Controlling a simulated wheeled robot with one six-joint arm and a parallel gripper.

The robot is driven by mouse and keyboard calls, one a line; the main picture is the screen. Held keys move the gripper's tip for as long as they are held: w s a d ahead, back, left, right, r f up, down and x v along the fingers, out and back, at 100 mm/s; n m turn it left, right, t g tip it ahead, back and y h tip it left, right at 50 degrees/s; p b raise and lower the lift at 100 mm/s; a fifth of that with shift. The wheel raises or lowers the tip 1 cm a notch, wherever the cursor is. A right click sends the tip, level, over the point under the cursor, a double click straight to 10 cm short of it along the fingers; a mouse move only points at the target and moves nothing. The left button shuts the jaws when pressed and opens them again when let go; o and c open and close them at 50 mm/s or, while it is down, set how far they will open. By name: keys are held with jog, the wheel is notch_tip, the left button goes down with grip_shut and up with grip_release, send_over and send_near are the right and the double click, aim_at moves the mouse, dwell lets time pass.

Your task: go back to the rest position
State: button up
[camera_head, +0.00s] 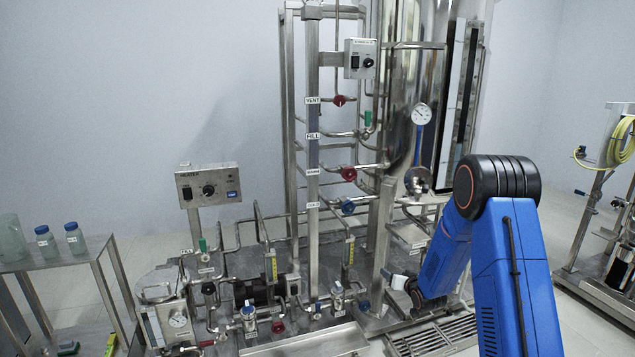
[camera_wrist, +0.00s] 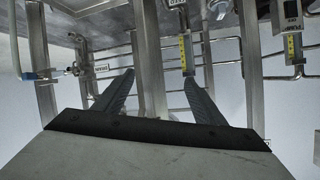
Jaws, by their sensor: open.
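My blue arm stands at the right of the head view, bent at its black elbow, with its forearm reaching down and away toward the skid's lower frame. Steel uprights and pipes of the skid stand behind the fingers in that view; whether any touches a finger I cannot tell.
The steel skid (camera_head: 312,130) carries valves, pipes and a control box (camera_head: 360,59). A heater box (camera_head: 208,186) stands left. A side table (camera_head: 62,258) holds bottles. A hose rack (camera_head: 607,150) stands at the far right. Some floor shows between the skid and the rack.

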jog(key=s+d+r+g+h, duration=0.15)
jog(key=s+r+g, duration=0.25)
jog(key=s+r, duration=1.9)
jog(key=s+a+r+g, duration=0.1)
jog(key=s+r+g, duration=0.1)
jog(key=s, duration=1.6)
jog(key=s+a+r+n+g, duration=0.1)
jog(key=s+r+g, duration=0.1)
jog(key=s, duration=1.6)
jog(key=shift+s+a, duration=0.35)
jog(key=shift+a, duration=0.05)
jog(key=shift+h, duration=0.25)
